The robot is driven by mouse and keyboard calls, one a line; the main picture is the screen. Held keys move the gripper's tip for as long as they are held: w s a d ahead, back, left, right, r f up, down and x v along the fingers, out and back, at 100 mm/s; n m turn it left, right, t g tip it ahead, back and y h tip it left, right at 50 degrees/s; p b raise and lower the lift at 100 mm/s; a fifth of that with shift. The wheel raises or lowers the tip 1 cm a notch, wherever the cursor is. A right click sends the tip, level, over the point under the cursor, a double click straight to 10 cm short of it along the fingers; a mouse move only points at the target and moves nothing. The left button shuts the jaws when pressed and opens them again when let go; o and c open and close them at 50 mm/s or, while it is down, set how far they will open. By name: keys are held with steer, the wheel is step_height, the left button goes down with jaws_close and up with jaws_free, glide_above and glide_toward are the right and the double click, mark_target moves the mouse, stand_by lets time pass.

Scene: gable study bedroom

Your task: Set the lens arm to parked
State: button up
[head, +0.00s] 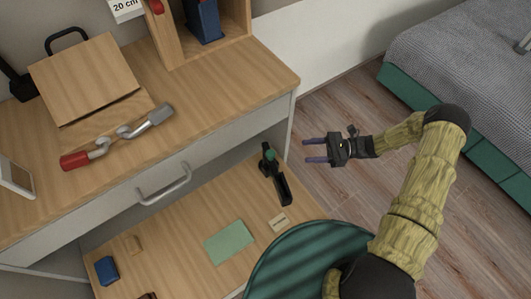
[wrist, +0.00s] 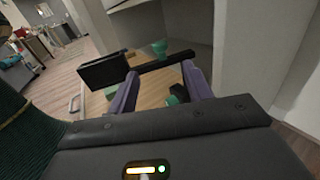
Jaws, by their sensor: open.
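What looks like the lens arm is a black jointed device (head: 275,178) with a green knob, on the lower wooden board. In the wrist view, a black bar (wrist: 165,62) with a wide black block (wrist: 104,70) and a green knob lies beyond my fingertips; its exact setting is unclear. My gripper (head: 305,150) has two purple fingers, apart with nothing between them. It is to the right of the device in the head view, pointing left towards it, and looks clear of it. The fingers (wrist: 160,82) also show in the wrist view.
The desk (head: 215,85) above carries a wooden box (head: 90,75) and a red-and-grey linked tool (head: 120,135). A drawer handle (head: 163,184) juts out. The lower board holds a green pad (head: 229,243), a small label block (head: 278,223) and a blue object (head: 106,270). A bed (head: 460,60) stands right; floor between is clear.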

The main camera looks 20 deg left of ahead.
mark_target(275, 169)
steer(key=b+x, duration=0.2)
steer(key=x, duration=1.3)
steer(key=shift+a, duration=0.2)
steer(key=shift+s, duration=0.15)
steer(key=shift+c, duration=0.2)
jaws_close()
